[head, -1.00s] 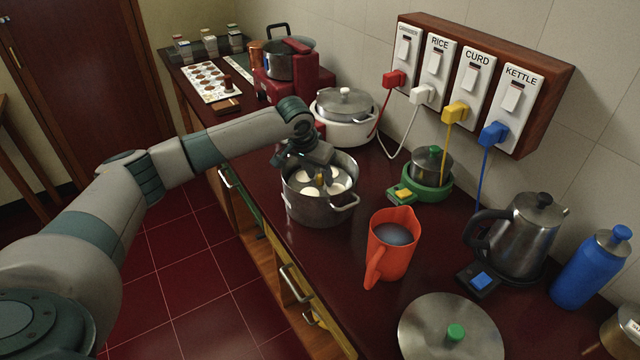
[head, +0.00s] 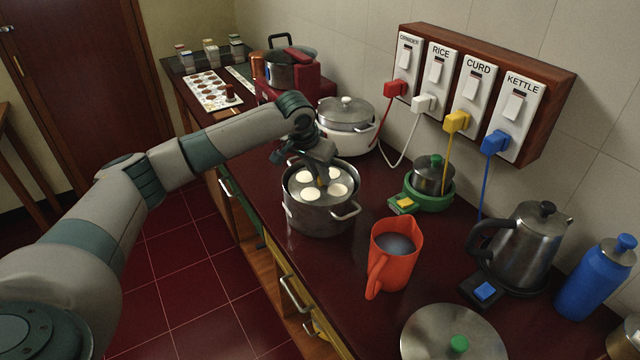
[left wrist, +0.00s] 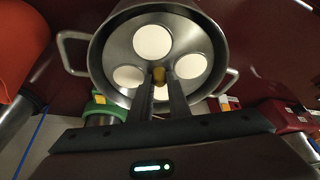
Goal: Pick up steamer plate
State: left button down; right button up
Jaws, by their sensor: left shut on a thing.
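The steamer plate (head: 296,187) is a round metal plate with several white rounds on it and a brass-coloured centre post. It sits high in a steel pot (head: 316,218), close to the rim, and looks about level. My left gripper (head: 322,182) points down over the plate's middle. In the left wrist view, the two fingers (left wrist: 160,78) close on the centre post of the plate (left wrist: 124,52). The fingers and palm hide part of the plate and the near rim. My right gripper is in neither view.
An orange jug (head: 394,260) stands right of the pot, with a steel lid (head: 430,335) in front. A white cooker (head: 347,136) is behind the pot. A green-based small pot (head: 432,178), kettle (head: 525,240) and blue bottle (head: 595,280) stand along the wall.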

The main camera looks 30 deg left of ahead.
pick_arm(q)
notch_tip(320, 180, up, 6)
jog(key=shift+r+b, duration=0.15)
jog(key=shift+b, duration=0.6)
jog(key=shift+r, duration=0.3)
